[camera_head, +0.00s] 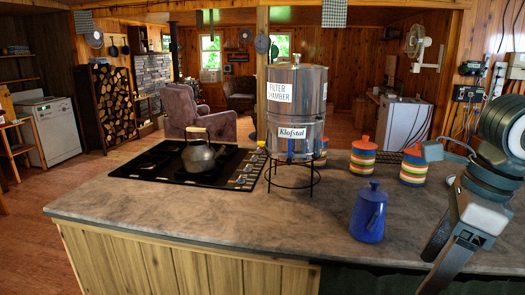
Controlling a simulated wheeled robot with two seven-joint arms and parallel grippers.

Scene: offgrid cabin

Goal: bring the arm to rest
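My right arm comes in from the right edge, over the right end of the counter (300,218). Its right gripper (432,268) points down and to the left near the counter's front edge. No object shows in it, but the view does not settle how far its fingers are apart. A blue lidded pot (369,214) stands upright on the counter to the left of this gripper, apart from it in the picture. My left arm and gripper are not in view.
A steel water filter (297,105) stands on a black wire stand (291,172) mid-counter. A kettle (198,155) sits on the black cooktop (170,167) to the left. Striped jars (363,157) stand behind the blue pot. The counter's front left is bare.

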